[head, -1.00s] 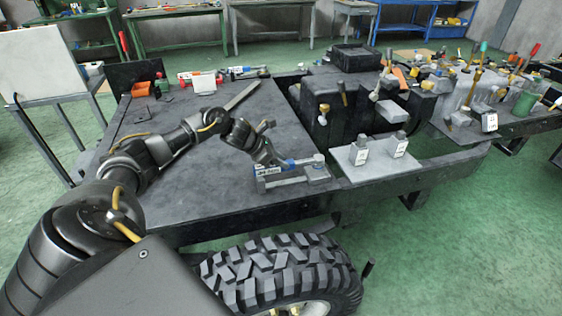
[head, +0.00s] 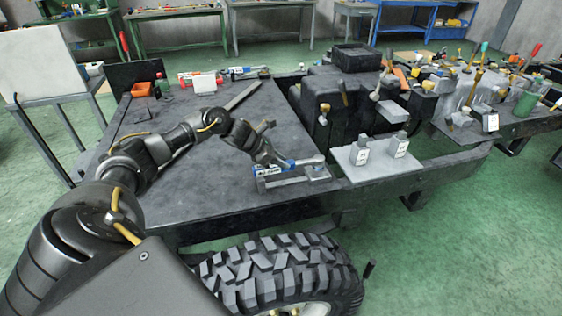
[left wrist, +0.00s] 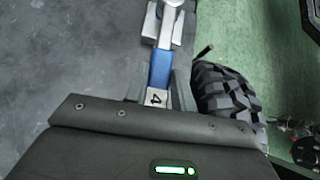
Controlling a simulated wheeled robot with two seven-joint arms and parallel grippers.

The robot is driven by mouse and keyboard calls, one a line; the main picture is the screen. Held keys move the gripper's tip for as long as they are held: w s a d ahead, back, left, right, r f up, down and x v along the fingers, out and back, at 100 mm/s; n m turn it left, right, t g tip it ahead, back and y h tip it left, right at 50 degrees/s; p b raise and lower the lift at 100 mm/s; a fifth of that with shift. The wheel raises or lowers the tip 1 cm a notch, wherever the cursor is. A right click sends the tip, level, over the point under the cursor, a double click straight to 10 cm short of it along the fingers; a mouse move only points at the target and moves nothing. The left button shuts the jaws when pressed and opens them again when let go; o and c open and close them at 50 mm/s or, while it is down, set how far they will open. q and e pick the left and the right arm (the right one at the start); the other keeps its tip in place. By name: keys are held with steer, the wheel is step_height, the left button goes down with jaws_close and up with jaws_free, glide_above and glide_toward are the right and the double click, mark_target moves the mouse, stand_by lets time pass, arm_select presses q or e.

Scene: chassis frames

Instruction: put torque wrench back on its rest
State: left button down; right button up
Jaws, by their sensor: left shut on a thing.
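The torque wrench (left wrist: 160,70) has a blue grip section, a silver shaft and a tag marked 4 in the left wrist view. My left gripper (left wrist: 160,90) is shut on its handle, with one finger on each side. In the head view the left gripper (head: 280,165) is at the near right part of the dark table. Whether the wrench touches the rest, I cannot tell. My right gripper is out of view.
A light plate (head: 372,170) with two small tagged blocks lies right of the rest. A dark engine-like block (head: 335,115) stands behind it. A large tyre (head: 280,275) is below the table's near edge. The dark table (head: 200,185) is clear left of the gripper.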

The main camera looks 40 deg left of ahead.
arm_select(q)
steer(key=shift+f, duration=0.15)
stand_by(0.3)
steer(key=shift+f+b, duration=0.1)
steer(key=shift+b, duration=0.3)
steer(key=shift+a+f+b, duration=0.3)
steer(key=shift+f+b, duration=0.15)
steer(key=shift+f, duration=0.2)
